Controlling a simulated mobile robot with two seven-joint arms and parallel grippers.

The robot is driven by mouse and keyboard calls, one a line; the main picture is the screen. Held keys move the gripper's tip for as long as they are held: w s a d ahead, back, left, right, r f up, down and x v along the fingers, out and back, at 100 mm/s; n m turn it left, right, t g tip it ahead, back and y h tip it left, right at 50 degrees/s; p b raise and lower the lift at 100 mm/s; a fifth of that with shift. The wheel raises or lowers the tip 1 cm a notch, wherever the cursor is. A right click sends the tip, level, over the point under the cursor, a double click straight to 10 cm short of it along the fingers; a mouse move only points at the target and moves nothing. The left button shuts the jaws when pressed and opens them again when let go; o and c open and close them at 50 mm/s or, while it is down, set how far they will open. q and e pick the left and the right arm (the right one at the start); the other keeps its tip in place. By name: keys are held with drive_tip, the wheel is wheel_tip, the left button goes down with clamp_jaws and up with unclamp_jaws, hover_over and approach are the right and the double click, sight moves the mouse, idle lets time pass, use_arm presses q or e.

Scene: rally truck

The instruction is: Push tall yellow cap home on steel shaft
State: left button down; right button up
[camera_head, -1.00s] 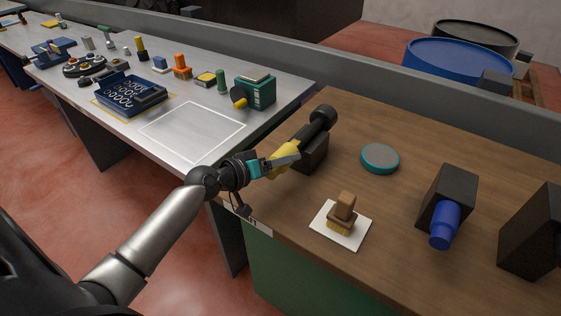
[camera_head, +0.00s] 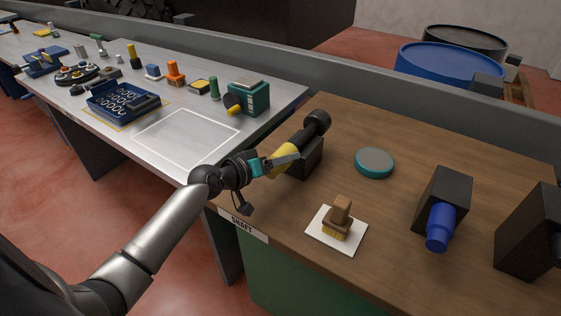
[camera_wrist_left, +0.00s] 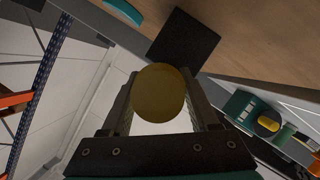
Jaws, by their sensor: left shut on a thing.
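The tall yellow cap (camera_head: 283,157) is between the fingers of my left gripper (camera_head: 284,161), which is shut on it. In the left wrist view the cap's round end (camera_wrist_left: 158,93) sits between the two fingers. The cap lies in line with a dark cylindrical part (camera_head: 316,122) on a black block (camera_head: 307,160) at the wooden bench's left end. The steel shaft is not clearly visible; the cap and fingers cover that spot, so I cannot tell how far on the cap sits. My right gripper is not in view.
A green box (camera_head: 252,98) stands on the grey table to the left.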

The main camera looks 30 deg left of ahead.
use_arm(q)
drive_tip(key=shift+w, duration=0.25)
drive_tip(key=shift+c, duration=0.3)
unclamp_jaws()
drive_tip(key=v, duration=1.5)
drive_tip(key=shift+s+d, duration=0.1)
